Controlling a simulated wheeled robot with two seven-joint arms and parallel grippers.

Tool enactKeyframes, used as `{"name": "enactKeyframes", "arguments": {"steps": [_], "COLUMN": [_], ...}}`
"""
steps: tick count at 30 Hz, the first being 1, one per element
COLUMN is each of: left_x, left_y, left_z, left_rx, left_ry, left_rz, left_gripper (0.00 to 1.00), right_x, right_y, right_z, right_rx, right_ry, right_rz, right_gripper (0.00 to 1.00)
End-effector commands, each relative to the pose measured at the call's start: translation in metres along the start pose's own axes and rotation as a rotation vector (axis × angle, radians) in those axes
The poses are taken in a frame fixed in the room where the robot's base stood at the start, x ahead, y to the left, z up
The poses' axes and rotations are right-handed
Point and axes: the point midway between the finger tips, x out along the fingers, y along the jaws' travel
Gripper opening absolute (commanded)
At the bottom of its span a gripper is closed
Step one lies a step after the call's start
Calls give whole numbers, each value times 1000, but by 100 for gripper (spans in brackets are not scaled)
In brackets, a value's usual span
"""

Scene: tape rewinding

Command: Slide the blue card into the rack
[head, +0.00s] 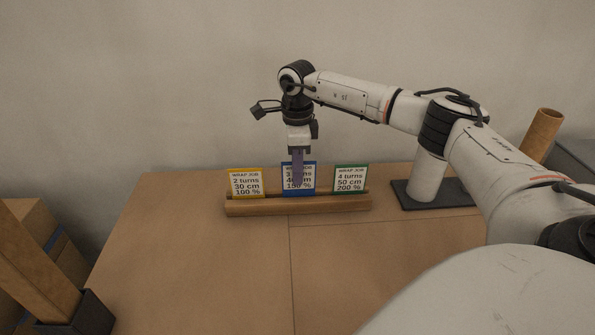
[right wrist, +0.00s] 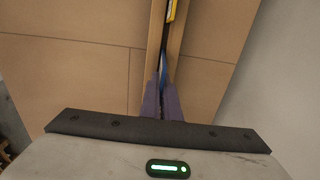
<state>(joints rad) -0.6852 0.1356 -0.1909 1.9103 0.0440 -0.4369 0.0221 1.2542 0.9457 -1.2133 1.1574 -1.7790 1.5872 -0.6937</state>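The blue card (head: 311,178) stands upright between the yellow card (head: 246,183) and the green card (head: 350,178) at the wooden rack (head: 298,206). Its top sits slightly higher than its neighbours' tops. Its lower edge is at the rack's front rail; I cannot tell how deep it sits. My right gripper (head: 298,184) points straight down, its purple fingers covering the middle of the card's face. In the right wrist view the fingers (right wrist: 161,103) are close together with the blue card (right wrist: 163,66) edge-on between them. My left gripper is not in view.
A white roll (head: 428,178) on a dark base stands right of the rack. A brown cardboard tube (head: 541,135) leans at the far right. Cardboard boxes (head: 38,250) are at the left. The table (head: 200,265) in front of the rack is clear.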

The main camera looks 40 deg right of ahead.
Motion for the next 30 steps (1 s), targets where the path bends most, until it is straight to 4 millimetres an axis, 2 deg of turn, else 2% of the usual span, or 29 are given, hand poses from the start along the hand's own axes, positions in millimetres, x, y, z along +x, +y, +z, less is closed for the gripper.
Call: {"name": "enactKeyframes", "arguments": {"steps": [17, 18, 21, 27, 30], "left_x": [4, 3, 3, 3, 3], "left_y": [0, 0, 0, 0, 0], "left_z": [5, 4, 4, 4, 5], "left_rx": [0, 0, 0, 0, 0], "left_ry": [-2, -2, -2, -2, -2], "left_rz": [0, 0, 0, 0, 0], "left_gripper": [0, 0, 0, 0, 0], "right_x": [12, 11, 11, 11, 11], "right_y": [0, 0, 0, 0, 0], "right_z": [0, 0, 0, 0, 0], "right_rx": [0, 0, 0, 0, 0], "right_ry": [0, 0, 0, 0, 0], "right_rz": [0, -1, 0, 0, 0], "right_gripper": [0, 9, 24, 24, 40]}}
